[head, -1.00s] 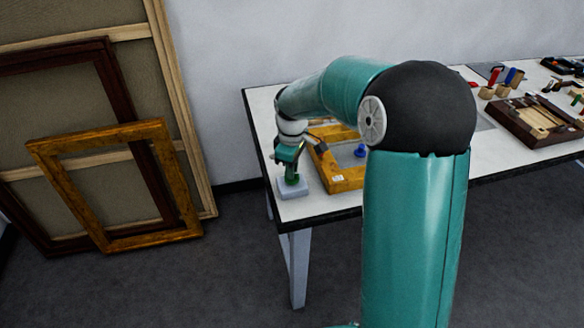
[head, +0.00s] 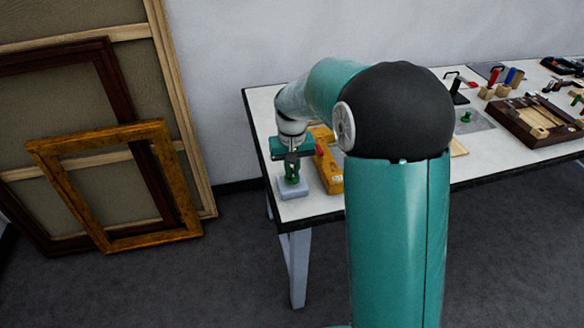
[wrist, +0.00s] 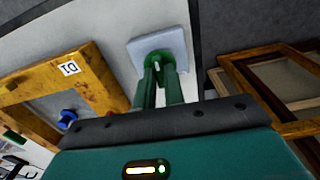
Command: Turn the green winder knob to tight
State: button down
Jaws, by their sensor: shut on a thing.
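The green winder knob (head: 292,179) stands on a pale grey-blue block (head: 293,190) at the front left corner of the white table. My gripper (head: 292,173) points down over the block and is shut on the knob. In the wrist view the two dark green fingers (wrist: 159,85) reach to the knob (wrist: 160,56), and the block (wrist: 143,47) shows around it. The fingers hide much of the knob. I cannot make out any tight mark or the knob's setting.
A gilt frame piece (head: 328,172) lies just right of the block; the wrist view shows its label (wrist: 69,69) and a blue knob (wrist: 68,116). A brown tool tray (head: 515,130) is farther right. Frames and canvases (head: 120,185) lean on the wall at left.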

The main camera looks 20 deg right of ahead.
jog(key=m, duration=1.4)
jog(key=shift+m, duration=0.3)
jog(key=m, duration=0.3)
jog(key=shift+m, duration=0.3)
jog(key=m, duration=0.3)
jog(key=shift+m, duration=0.4)
jog(key=m, duration=0.3)
jog(key=shift+m, duration=2.2)
